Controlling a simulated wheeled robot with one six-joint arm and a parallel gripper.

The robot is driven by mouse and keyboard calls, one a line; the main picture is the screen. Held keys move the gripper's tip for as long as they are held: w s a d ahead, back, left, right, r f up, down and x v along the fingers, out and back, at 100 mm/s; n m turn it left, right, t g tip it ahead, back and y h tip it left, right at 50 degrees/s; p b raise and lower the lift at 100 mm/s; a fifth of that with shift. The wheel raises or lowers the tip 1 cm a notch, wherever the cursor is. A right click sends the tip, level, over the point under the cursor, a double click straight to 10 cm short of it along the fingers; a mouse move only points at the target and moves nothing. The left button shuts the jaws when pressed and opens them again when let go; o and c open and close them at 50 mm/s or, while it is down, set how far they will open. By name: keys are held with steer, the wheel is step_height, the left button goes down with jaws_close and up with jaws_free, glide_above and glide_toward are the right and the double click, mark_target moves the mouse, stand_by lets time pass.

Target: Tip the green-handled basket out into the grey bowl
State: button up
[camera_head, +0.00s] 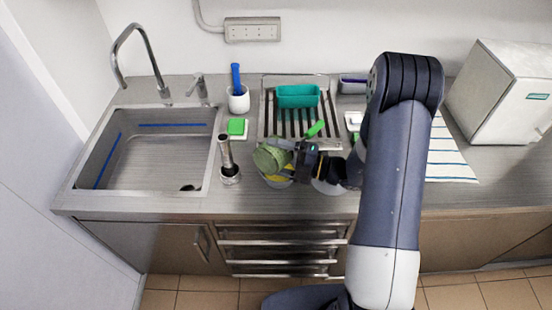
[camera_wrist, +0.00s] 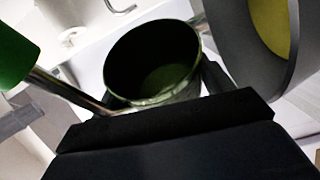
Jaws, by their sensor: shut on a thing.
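My gripper (camera_head: 293,160) is shut on the green-handled basket (camera_head: 267,157), an olive-green cup shape held tilted above the counter's front. In the wrist view the basket (camera_wrist: 155,72) sits between my fingers, with its dark open mouth and a greenish inside visible. Its green handle (camera_head: 315,129) sticks out on a metal rod and also shows at the left of the wrist view (camera_wrist: 14,55). The grey bowl (camera_head: 284,184) is under the basket, partly hidden by it. Yellow shows inside the bowl, also at the upper right of the wrist view (camera_wrist: 250,75). I cannot tell whether anything is falling.
A pale round dish (camera_head: 328,188) is partly hidden under my gripper. A metal stick blender (camera_head: 227,160) stands left of the basket, near the sink (camera_head: 150,160). Behind are a slatted rack (camera_head: 272,125) with a teal tray (camera_head: 298,96), a white cup (camera_head: 238,103) and a green sponge (camera_head: 237,127).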

mark_target(277, 149)
steer(key=n+b, duration=0.1)
steer(key=n+h, duration=0.1)
steer(key=n, duration=0.1)
steer(key=shift+s+a+r+b, duration=0.2)
steer(key=shift+b, duration=0.2)
steer(key=r+n+h+b, duration=0.1)
steer(key=n+h+b, duration=0.1)
steer(key=n+b, duration=0.1)
steer(key=shift+s+r+n, duration=0.1)
steer(key=shift+r+n, duration=0.2)
steer(key=shift+r, duration=0.05)
steer(key=shift+r+n+h, duration=0.3)
steer(key=shift+r+n, duration=0.1)
steer(key=shift+n, duration=0.2)
steer(key=n+h+b, duration=0.1)
steer(key=n+t+b, duration=0.1)
steer(key=n, duration=0.1)
steer(key=shift+w+d+r+h, duration=0.2)
steer(key=shift+r+h, duration=0.1)
steer(key=shift+h, duration=0.1)
steer(key=shift+w+f+n+t+b, duration=0.15)
steer(key=shift+n+t+b, duration=0.25)
steer(key=shift+n+b, duration=0.15)
steer(key=shift+w+d+n+t+h+b, duration=0.25)
steer(key=shift+n+h+b, duration=0.3)
steer(key=shift+b, duration=0.45)
steer(key=shift+w+d+n+t+h+b, duration=0.2)
steer(key=shift+n+t+h+b, duration=0.25)
steer(key=shift+n+b, duration=0.45)
steer(key=shift+r, duration=0.2)
